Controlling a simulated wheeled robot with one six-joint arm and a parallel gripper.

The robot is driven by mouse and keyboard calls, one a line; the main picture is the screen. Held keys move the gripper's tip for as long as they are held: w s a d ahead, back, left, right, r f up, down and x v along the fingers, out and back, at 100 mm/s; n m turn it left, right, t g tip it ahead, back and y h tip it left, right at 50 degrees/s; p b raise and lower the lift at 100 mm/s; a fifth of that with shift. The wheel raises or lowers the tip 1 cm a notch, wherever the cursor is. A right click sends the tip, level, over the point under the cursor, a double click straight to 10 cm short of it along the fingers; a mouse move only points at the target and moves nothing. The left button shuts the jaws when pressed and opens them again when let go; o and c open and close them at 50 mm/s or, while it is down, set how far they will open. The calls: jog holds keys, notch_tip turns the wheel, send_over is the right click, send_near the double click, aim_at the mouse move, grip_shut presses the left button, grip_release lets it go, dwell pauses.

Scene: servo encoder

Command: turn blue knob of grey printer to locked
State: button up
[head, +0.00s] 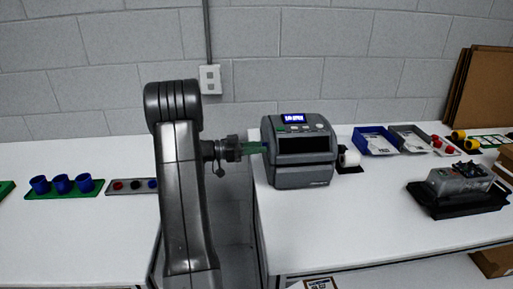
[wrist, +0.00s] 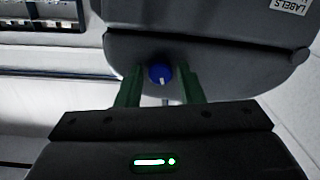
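The grey printer (head: 300,172) stands on the right-hand table in the head view, its small blue screen lit. Its blue knob (wrist: 160,75) shows in the wrist view on the printer's grey side, with a white mark near its middle; the head view hides it. My gripper (head: 262,147) reaches the printer's left side from the left. In the wrist view the green fingers of my gripper (wrist: 160,84) are open, one on each side of the knob, with a visible gap to it on both sides. I cannot tell how deep the fingertips reach around it.
A white label roll (head: 349,158) sits right of the printer. A blue tray (head: 374,139) and a grey tray (head: 410,138) stand behind it. A grey device on a black base (head: 458,192) stands at right. A gap separates the two tables below my gripper.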

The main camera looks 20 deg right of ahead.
jog(key=c, duration=0.6)
jog(key=shift+c, duration=0.2)
jog(key=shift+b, duration=0.45)
jog(key=n+b, duration=0.4)
jog(key=n, duration=0.9)
jog(key=shift+r+n+y, duration=0.15)
jog(key=shift+n+y, duration=0.15)
jog(key=o, duration=1)
